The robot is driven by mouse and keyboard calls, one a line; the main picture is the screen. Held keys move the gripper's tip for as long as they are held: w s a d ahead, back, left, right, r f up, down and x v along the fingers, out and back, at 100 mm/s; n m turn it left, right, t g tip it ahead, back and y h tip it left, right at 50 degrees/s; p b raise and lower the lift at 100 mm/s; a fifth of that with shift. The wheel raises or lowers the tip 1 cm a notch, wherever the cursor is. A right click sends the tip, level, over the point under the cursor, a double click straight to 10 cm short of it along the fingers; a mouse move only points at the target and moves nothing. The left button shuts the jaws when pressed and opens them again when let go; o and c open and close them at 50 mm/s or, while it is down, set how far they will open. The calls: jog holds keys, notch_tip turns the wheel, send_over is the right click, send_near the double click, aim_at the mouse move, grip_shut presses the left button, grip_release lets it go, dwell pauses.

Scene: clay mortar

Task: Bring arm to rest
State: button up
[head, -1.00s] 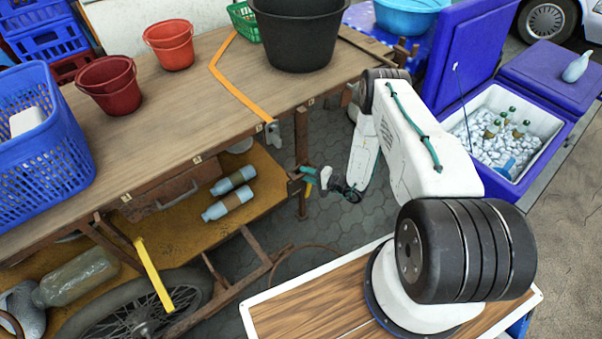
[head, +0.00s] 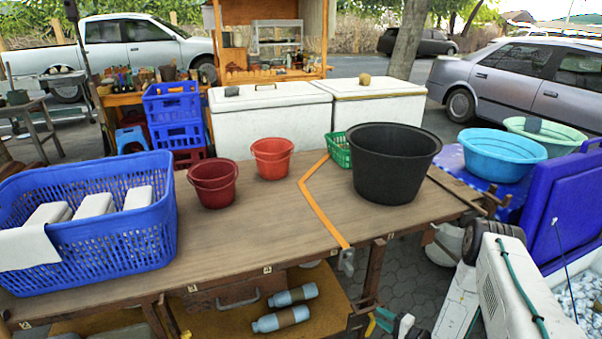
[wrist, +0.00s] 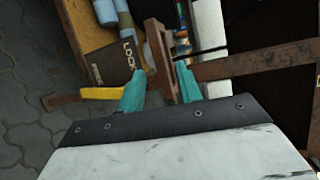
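My gripper (wrist: 158,85) has two teal fingers set apart, with nothing held between them. Through the gap, the rusty brown frame of the cart shows beyond. In the head view my gripper (head: 388,322) is low at the bottom edge, partly cut off, beside the front of the wooden table (head: 250,225) and below its top. My white arm comes in from the lower right and is bent; most of it is out of view.
On the table stand a blue basket (head: 110,235) with white blocks, two red buckets (head: 213,190) (head: 271,165) and a black tub (head: 390,170). Two blue bottles (head: 280,319) lie on the lower shelf. A blue cooler lid (head: 575,215) rises at the right.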

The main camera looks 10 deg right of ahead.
jog(key=s+a+r+m+g+y, duration=0.1)
jog(key=s+a+r+g+y, duration=0.3)
jog(key=s+a+g, duration=0.15)
jog(key=s+a+r+n+g, duration=0.25)
jog(key=r+g, duration=0.25)
jog(key=r, duration=0.9)
jog(key=s+a+r+n+g, duration=0.1)
jog(key=s+r+n+g, duration=0.4)
jog(key=r, duration=0.9)
jog(key=s+r+n+t+h, duration=0.2)
jog(key=s+r+h, duration=0.4)
jog(key=s+r, duration=0.4)
jog(key=s+r+n+t+h, duration=0.2)
jog(key=s+r+h, duration=0.5)
jog(key=r, duration=1.2)
jog(key=s+n, duration=0.1)
jog(key=s, duration=0.3)
jog(key=shift+r+n, duration=0.3)
jog(key=shift+n, duration=0.05)
jog(key=shift+d, duration=0.1)
